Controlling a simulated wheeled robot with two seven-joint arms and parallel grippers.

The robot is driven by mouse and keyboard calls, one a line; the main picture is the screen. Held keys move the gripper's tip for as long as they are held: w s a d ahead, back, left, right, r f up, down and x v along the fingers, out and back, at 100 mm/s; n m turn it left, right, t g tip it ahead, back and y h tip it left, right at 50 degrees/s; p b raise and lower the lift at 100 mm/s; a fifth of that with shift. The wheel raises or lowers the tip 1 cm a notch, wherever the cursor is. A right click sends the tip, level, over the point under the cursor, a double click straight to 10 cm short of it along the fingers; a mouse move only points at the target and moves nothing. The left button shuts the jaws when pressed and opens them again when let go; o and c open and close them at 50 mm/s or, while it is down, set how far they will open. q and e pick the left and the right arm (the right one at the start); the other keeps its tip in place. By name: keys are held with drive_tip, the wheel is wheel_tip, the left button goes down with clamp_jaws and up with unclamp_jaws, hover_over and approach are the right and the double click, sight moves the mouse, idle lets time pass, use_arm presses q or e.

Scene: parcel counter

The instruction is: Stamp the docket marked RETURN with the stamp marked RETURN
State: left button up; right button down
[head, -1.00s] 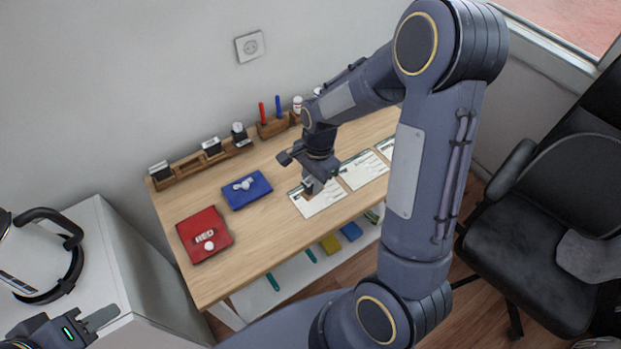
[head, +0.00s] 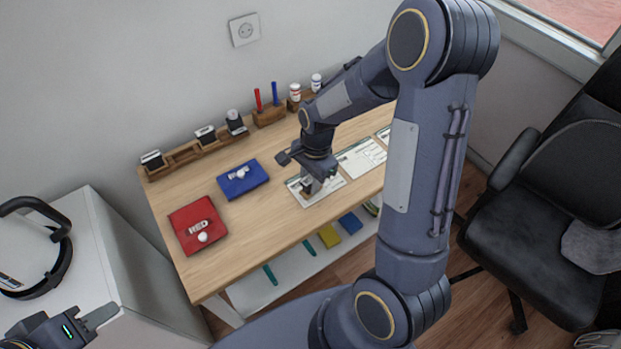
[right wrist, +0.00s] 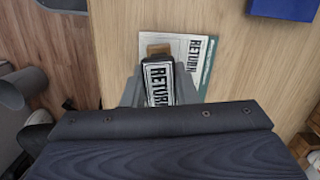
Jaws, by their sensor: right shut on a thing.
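My right gripper (head: 310,186) is shut on a dark stamp, over the left docket on the desk. In the right wrist view the stamp (right wrist: 157,84) sits between the fingers, with a RETURN label on top. The docket under it (right wrist: 196,78) is a pale sheet with a green edge and the word RETURN; it also shows in the head view (head: 330,188). The gripper hides part of the docket. I cannot tell whether the stamp touches the paper. My left gripper (head: 92,322) is at the lower left, away from the desk; its jaw opening is unclear.
Two more dockets lie to the right, one clearly visible (head: 362,157). A red pad (head: 188,219) and a blue pad (head: 240,187) lie on the left. A wooden rack (head: 184,153) with stamps and a pen holder (head: 268,115) stand along the back. A black chair (head: 560,185) is at the right.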

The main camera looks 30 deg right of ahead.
drive_tip(key=shift+f+b, duration=0.3)
drive_tip(key=shift+f, duration=0.05)
idle(0.5)
drive_tip(key=shift+r+p, duration=2.55)
drive_tip(key=shift+r, duration=0.5)
